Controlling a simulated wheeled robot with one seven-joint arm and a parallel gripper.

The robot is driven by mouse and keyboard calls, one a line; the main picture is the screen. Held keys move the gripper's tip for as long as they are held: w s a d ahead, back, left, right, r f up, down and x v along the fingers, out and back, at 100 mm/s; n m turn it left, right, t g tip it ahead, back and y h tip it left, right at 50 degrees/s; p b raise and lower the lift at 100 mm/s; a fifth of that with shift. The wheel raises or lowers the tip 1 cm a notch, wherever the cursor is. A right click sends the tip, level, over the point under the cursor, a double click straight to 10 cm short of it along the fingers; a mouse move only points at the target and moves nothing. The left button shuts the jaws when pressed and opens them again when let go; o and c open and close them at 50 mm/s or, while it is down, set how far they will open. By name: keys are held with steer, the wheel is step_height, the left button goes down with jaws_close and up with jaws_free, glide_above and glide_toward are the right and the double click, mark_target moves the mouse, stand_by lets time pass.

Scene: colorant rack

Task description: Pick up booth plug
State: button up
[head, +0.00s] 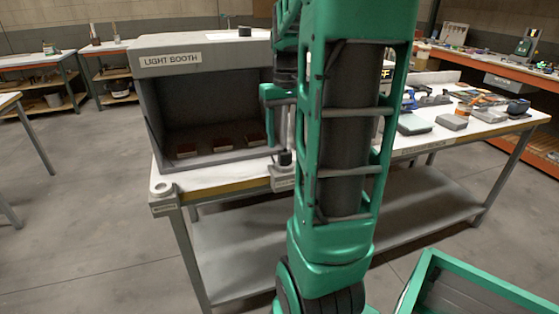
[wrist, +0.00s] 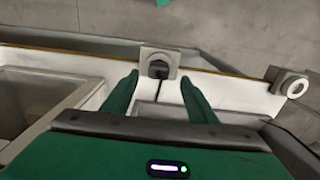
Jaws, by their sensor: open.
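The booth plug (wrist: 158,69) is a small black plug with a dark cord. In the wrist view it sits at a square grey socket block (wrist: 172,57) on the table edge, between and just beyond my fingertips. In the head view the black plug (head: 284,158) shows on top of the grey block (head: 284,182) at the table's front edge, beside the light booth (head: 150,75). My gripper (wrist: 160,84) is open, with its two green fingers on either side of the cord and nothing held. My arm hides much of the gripper in the head view.
A grey ring holder (head: 162,188) juts from the table's left front corner; it also shows in the wrist view (wrist: 291,86). Reddish samples (head: 220,140) sit inside the booth. Several tools and blocks (head: 453,122) crowd the table's right part.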

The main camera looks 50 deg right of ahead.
mark_target(284, 151)
steer(key=shift+w+d+f, duration=0.1)
steer(key=shift+f, duration=2.8)
steer(key=shift+c, duration=0.3)
steer(key=c, duration=1.1)
